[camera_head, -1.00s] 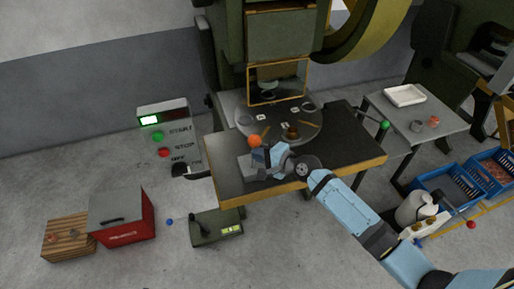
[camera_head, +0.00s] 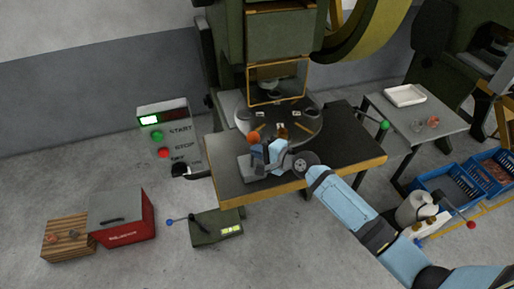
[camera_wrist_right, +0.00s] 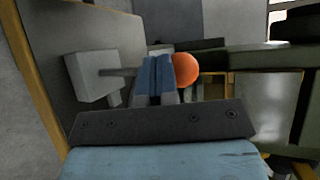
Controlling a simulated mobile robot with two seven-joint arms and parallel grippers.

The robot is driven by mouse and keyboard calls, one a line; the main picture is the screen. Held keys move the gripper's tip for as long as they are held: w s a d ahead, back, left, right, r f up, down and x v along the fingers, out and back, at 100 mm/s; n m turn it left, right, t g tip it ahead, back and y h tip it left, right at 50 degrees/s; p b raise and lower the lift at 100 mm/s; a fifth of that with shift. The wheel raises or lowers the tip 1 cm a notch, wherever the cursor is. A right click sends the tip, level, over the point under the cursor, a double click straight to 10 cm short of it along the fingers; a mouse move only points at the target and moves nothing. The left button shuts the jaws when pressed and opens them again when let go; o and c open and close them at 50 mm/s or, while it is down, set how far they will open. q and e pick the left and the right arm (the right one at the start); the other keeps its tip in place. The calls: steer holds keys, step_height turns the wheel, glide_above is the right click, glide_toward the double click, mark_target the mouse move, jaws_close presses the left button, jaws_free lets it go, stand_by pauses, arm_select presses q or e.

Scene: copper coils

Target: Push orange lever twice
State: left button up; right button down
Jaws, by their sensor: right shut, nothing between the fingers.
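The orange lever knob (camera_head: 253,137) is a round ball above the dark press table. In the right wrist view the orange ball (camera_wrist_right: 186,69) sits just right of my closed fingertips, overlapping them in the picture; I cannot tell whether they touch. A light grey block with a rod (camera_wrist_right: 92,77) shows left of the fingers. My right gripper (camera_head: 262,150) is shut and empty, beside the knob near the table's front edge. It also shows in the right wrist view (camera_wrist_right: 157,78). My left gripper is not in view.
The dark table (camera_head: 348,140) carries a round plate (camera_head: 310,130) under the green press. A green-knobbed lever (camera_head: 384,125) is at its right. A control box (camera_head: 170,135) stands left. A red toolbox (camera_head: 124,218) and a pedal box (camera_head: 216,228) are on the floor.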

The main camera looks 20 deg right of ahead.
mark_target(257, 139)
steer(key=shift+w+r+b, duration=0.15)
steer(key=shift+w+r, duration=0.05)
steer(key=shift+w, duration=0.6)
steer(key=shift+w+r+b, duration=0.1)
steer(key=shift+w+r, duration=0.05)
steer(key=shift+w, duration=0.6)
steer(key=shift+w+r+b, duration=0.15)
steer(key=shift+w+r, duration=0.05)
steer(key=shift+w, duration=0.6)
stand_by(1.7)
stand_by(0.5)
steer(key=shift+s+f+p, duration=0.2)
steer(key=shift+s+p, duration=0.25)
steer(key=shift+s, duration=0.6)
steer(key=shift+s+d+f+p, duration=0.1)
steer(key=shift+s+f+p, duration=0.15)
steer(key=shift+s, duration=0.65)
steer(key=shift+s+a+f+p, duration=0.1)
steer(key=shift+s+f+p, duration=0.15)
steer(key=shift+s, duration=0.65)
steer(key=shift+s+d+f+p, duration=0.15)
steer(key=shift+s+p, duration=0.15)
steer(key=shift+s, duration=0.6)
steer(key=shift+s+f+p, duration=0.25)
steer(key=shift+s, duration=1)
steer(key=shift+s+f+p, duration=0.2)
steer(key=shift+s+f, duration=0.05)
steer(key=shift+s, duration=1)
